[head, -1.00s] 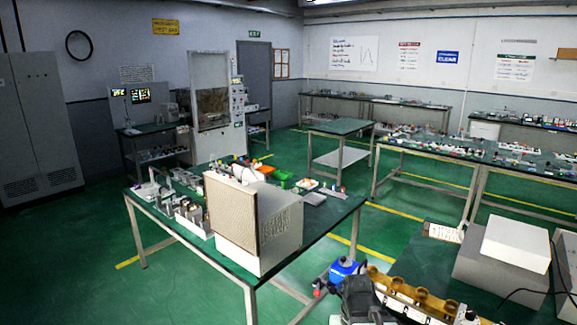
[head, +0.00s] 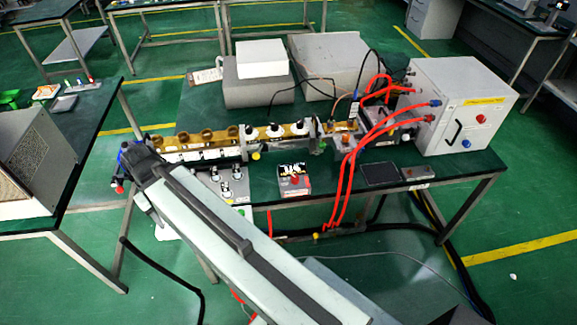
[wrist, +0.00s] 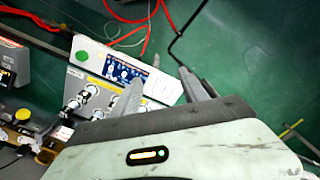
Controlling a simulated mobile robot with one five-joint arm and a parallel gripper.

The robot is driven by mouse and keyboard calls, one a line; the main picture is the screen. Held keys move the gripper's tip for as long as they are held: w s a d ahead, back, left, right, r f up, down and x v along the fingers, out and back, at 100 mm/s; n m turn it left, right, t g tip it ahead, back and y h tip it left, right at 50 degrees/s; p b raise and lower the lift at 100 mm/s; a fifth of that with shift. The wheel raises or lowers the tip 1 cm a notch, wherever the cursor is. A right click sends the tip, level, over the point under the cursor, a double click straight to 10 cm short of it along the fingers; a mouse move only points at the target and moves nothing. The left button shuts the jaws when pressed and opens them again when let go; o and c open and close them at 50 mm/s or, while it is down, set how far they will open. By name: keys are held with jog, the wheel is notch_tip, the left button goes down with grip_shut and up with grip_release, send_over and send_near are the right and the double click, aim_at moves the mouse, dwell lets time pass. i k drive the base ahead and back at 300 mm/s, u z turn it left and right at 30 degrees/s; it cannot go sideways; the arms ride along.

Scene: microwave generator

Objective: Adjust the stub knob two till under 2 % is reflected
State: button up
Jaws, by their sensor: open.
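In the wrist view, a grey panel (wrist: 94,78) carries silver knobs (wrist: 90,90) and yellow-marked parts, and I cannot tell which knob is two. Beside it is a white unit with a lit blue screen (wrist: 130,72), its text too small to read. My gripper (wrist: 163,94) is open and empty, its two grey fingers apart. The left finger overlaps the panel; whether it touches is unclear. In the head view, the knob panel (head: 226,182) lies at the bench's front edge, partly behind my arm; I cannot make out my fingers there.
A brass waveguide line (head: 207,142) with several upright fittings runs along the bench. A small box with a red button (head: 294,180) stands right of the panel. Red hoses (head: 350,175) loop to a white cabinet (head: 450,105). Green floor lies beyond the front edge.

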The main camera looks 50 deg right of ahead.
aim_at(274, 125)
jog(key=u, duration=2.25)
jog(key=k, duration=1.05)
jog(key=z, duration=0.85)
jog(key=i, duration=1)
jog(key=u, duration=0.05)
